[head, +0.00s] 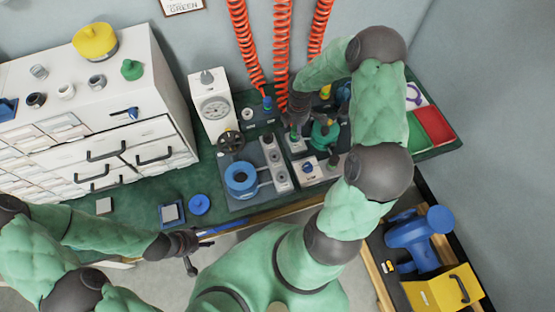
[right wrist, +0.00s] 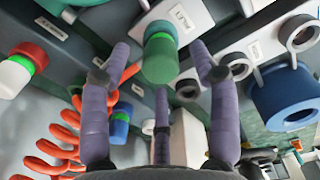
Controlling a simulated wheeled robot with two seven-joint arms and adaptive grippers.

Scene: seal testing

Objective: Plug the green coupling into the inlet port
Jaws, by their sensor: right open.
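In the right wrist view a green coupling (right wrist: 160,58) with a bright green band points towards the camera. It sits against a grey panel beside a white label, whose text I cannot read surely. My right gripper (right wrist: 160,82) is open, its purple fingers on either side of the coupling; I cannot tell whether they touch it. In the head view my right gripper (head: 296,128) is over the fixture on the bench, and my arm hides much there.
Red coiled hoses (head: 244,45) hang at the back; one ends in a blue coupling (right wrist: 120,122). A white gauge box (head: 212,105) and drawer cabinet (head: 95,120) stand left.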

